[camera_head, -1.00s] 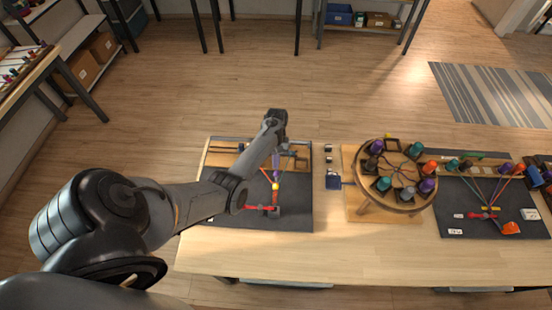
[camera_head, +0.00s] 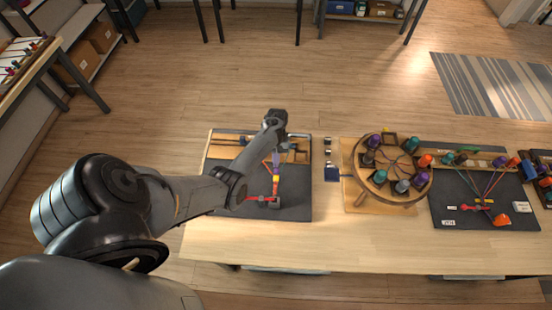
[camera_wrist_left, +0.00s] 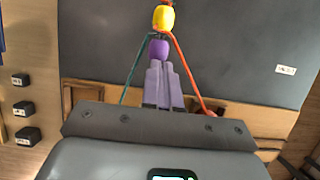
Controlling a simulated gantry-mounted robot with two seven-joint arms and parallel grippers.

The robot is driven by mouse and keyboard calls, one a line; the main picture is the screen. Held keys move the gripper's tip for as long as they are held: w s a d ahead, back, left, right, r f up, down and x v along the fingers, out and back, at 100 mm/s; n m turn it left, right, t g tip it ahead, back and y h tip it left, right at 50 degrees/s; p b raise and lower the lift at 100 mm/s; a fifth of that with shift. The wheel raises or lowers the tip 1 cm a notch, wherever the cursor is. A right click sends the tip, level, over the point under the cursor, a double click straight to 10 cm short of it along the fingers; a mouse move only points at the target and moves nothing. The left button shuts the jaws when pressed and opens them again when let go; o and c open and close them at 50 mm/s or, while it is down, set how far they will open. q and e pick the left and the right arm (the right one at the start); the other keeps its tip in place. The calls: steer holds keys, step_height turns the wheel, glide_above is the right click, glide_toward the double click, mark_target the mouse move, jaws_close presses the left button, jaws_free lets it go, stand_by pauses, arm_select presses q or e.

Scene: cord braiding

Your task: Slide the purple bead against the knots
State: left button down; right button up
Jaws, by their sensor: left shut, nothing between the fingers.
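My left gripper (camera_head: 277,163) is over the dark mat on the left of the table, with its fingers pointing down. In the left wrist view its pale purple fingers (camera_wrist_left: 159,64) are shut with nothing between them. The purple bead (camera_wrist_left: 159,48) is just beyond the fingertips, where a green cord (camera_wrist_left: 136,66) and an orange cord (camera_wrist_left: 188,72) converge. I cannot tell whether tips and bead touch. A yellow bead (camera_wrist_left: 163,18) is just past it; it also shows in the head view (camera_head: 276,179). The knots cannot be made out. My right gripper is out of view.
A red piece (camera_head: 260,198) lies on the dark mat (camera_head: 235,206). A round wooden braiding disc (camera_head: 395,166) with several coloured bobbins stands to the right. Beyond it is a second mat (camera_head: 445,215) with cords. The table's front strip is clear.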

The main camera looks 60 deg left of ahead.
arm_select(q)
steer(key=shift+f, duration=0.1)
steer(key=a+b, duration=0.1)
steer(key=w+a+b, duration=0.2)
steer(key=shift+a+f, duration=0.15)
steer(key=shift+f, duration=0.1)
steer(key=w+a+f+p+v, duration=0.1)
steer(key=v, duration=1)
steer(key=b+x, duration=0.5)
steer(key=x, duration=0.4)
steer(key=shift+s+a+f, duration=0.1)
steer(key=shift+s+a, duration=0.1)
steer(key=d+p, duration=0.1)
steer(key=s+d+p, duration=0.1)
steer(key=shift+s+d+p, duration=0.15)
steer(key=shift+s+p, duration=0.1)
steer(key=shift+p, duration=0.05)
steer(key=shift+s+d+p, duration=0.25)
steer(key=shift+d+p, duration=0.05)
steer(key=shift+d, duration=0.2)
steer(key=shift+s+d, duration=0.15)
